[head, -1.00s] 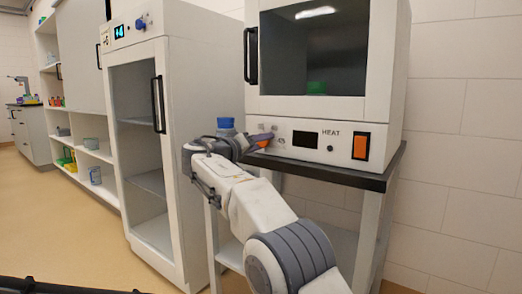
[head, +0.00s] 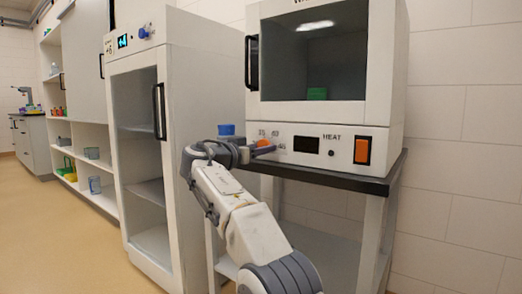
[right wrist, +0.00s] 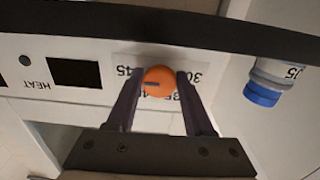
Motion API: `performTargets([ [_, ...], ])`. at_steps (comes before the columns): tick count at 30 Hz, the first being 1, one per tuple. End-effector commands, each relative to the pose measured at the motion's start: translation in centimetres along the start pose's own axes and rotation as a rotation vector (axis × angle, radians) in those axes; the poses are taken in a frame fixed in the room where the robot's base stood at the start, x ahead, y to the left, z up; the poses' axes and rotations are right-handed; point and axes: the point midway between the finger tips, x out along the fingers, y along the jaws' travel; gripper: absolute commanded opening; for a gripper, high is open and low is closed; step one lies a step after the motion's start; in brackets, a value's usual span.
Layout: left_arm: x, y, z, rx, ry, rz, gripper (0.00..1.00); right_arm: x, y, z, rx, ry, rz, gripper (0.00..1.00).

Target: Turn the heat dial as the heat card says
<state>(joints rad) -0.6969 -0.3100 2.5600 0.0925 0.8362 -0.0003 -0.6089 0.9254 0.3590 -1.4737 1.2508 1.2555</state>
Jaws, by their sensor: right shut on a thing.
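The orange heat dial (right wrist: 159,81) sits on the white front panel of the oven, with 45, 40, 35 and 30 printed around it. My right gripper (right wrist: 160,90) is shut on it, one finger on each side. A dark mark on the dial points left in the right wrist view, toward the 45 side. In the head view the dial (head: 264,143) shows between the fingers of the right gripper (head: 262,148), which partly cover the numbers. I cannot make out a heat card. My left gripper is not in view.
A blue-capped bottle (head: 226,130) stands left of the oven; its label is only partly readable in the right wrist view. The panel also has a dark display (head: 306,144) and an orange switch (head: 362,150). A glass-door cabinet (head: 140,150) stands at left.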

Motion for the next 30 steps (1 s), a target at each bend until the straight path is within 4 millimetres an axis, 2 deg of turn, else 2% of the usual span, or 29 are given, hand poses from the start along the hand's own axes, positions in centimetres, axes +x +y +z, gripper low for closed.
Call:
performTargets([
  [17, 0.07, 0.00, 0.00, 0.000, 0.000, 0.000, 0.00, 0.00, -0.05, 0.27, 0.028, -0.005, 0.002, 0.00],
  [18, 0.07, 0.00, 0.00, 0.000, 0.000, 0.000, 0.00, 0.00, -0.05, 0.27, 0.028, -0.005, 0.002, 0.67],
  [19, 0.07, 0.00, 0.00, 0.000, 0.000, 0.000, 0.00, 0.00, -0.05, 0.26, 0.028, -0.005, 0.002, 0.78],
  [30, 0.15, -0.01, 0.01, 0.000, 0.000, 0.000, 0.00, -0.11, 0.00, 0.11, 0.029, -0.001, 0.002, 0.78],
])
